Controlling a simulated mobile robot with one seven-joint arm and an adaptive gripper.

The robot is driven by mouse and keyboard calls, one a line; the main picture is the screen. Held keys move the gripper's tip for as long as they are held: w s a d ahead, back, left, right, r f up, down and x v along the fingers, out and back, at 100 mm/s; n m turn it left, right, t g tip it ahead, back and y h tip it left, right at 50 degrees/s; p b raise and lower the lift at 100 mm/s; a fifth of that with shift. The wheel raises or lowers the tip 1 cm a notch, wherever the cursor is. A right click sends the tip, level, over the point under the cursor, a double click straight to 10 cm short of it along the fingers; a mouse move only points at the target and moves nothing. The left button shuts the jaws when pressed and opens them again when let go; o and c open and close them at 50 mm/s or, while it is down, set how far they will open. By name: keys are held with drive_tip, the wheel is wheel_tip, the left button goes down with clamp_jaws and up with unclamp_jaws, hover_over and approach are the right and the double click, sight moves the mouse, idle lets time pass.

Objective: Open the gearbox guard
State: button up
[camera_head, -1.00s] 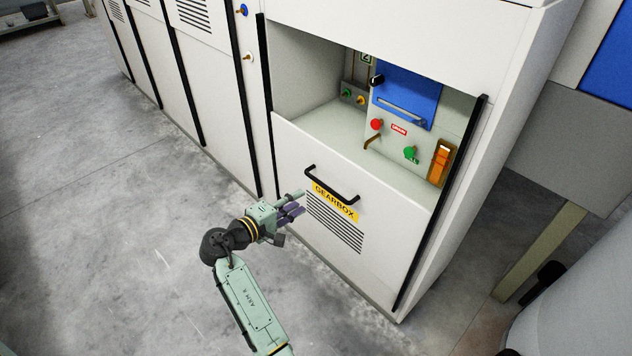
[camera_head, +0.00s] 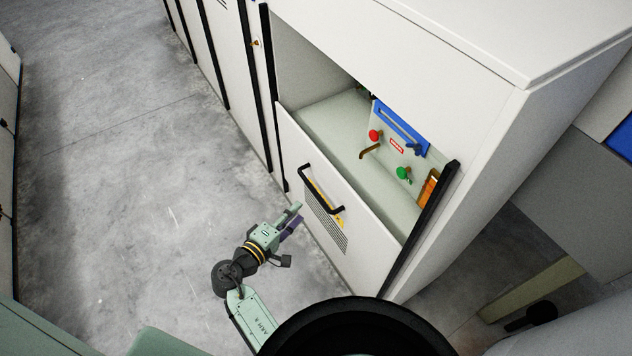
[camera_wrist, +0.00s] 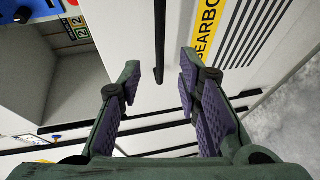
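The gearbox guard (camera_head: 352,232) is a white front panel with a black bar handle (camera_head: 318,190), a yellow label and dark vent slots. It covers the lower part of the cabinet front, with an open recess above it. In the wrist view the guard (camera_wrist: 140,30) fills the middle; the handle (camera_wrist: 159,40) runs down from the top edge and lies between the finger lines. The yellow "GEARBO…" label (camera_wrist: 208,40) is to its right. My gripper (camera_head: 296,215) is in front of the guard, just below and left of the handle. In the wrist view its fingers (camera_wrist: 159,68) are spread and empty.
The recess holds a red knob (camera_head: 375,135), a green knob (camera_head: 403,173), a blue panel (camera_head: 402,128) and an orange switch (camera_head: 428,188). Black vertical rails (camera_head: 422,225) flank the opening. Bare concrete floor (camera_head: 130,180) lies left of the arm.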

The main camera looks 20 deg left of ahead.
sight(315, 191)
drive_tip(key=p+x, duration=0.2)
drive_tip(key=x, duration=0.8)
drive_tip(key=shift+w+d, duration=0.1)
drive_tip(key=shift+w, duration=0.25)
drive_tip(key=shift+c, duration=0.4)
clamp_jaws()
